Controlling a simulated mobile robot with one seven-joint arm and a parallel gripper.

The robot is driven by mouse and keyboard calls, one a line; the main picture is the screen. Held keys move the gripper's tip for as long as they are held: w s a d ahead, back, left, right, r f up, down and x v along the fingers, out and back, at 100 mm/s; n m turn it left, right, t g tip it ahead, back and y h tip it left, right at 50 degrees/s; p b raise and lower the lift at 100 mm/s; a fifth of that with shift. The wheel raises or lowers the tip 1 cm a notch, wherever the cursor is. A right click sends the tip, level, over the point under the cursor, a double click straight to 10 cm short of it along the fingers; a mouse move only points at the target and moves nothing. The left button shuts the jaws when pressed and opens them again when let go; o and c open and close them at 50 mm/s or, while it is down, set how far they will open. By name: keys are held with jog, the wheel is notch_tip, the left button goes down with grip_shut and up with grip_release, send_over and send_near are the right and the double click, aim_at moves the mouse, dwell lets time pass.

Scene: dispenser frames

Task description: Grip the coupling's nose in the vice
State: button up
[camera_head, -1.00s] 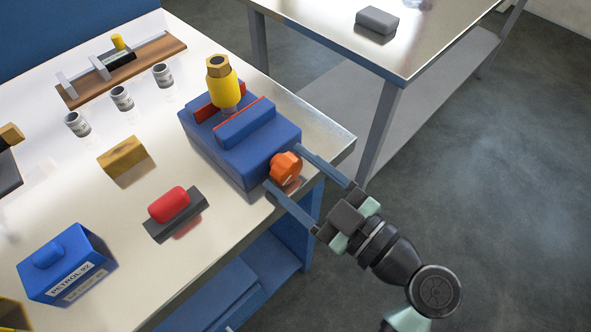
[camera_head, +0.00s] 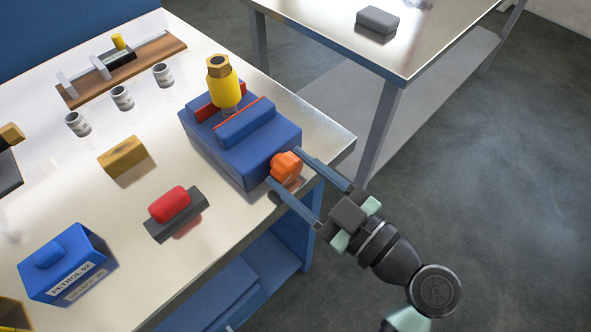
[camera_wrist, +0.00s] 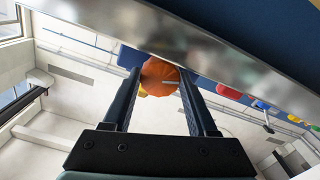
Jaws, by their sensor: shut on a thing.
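The blue vice (camera_head: 240,140) with red-lined jaws stands near the table's right corner. The coupling (camera_head: 225,92), a yellow body with a brass hex top, stands upright between the vice jaws. Its lower end is hidden by the jaws, so I cannot tell how tightly it is held. My gripper (camera_head: 284,166) is at the vice's front, its two long fingers shut on the orange knob (camera_head: 287,167) from either side. In the wrist view the knob (camera_wrist: 160,77) shows between the fingertips of my gripper (camera_wrist: 160,85).
On the table (camera_head: 75,205) are a red-handled block (camera_head: 170,205), a brass block (camera_head: 123,157), a blue petrol box (camera_head: 65,262), small cans (camera_head: 122,98) and a wooden rack (camera_head: 170,47). A second table (camera_head: 330,25) holds a grey block (camera_head: 377,20).

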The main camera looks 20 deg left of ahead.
jog(key=m+p, duration=0.1)
jog(key=m, duration=0.3)
jog(key=shift+m+p, duration=0.65)
jog(key=shift+m, duration=0.95)
jog(key=o, duration=1.1)
jog(key=shift+d, duration=0.1)
jog(key=v, duration=1.3)
jog(key=shift+b, duration=0.35)
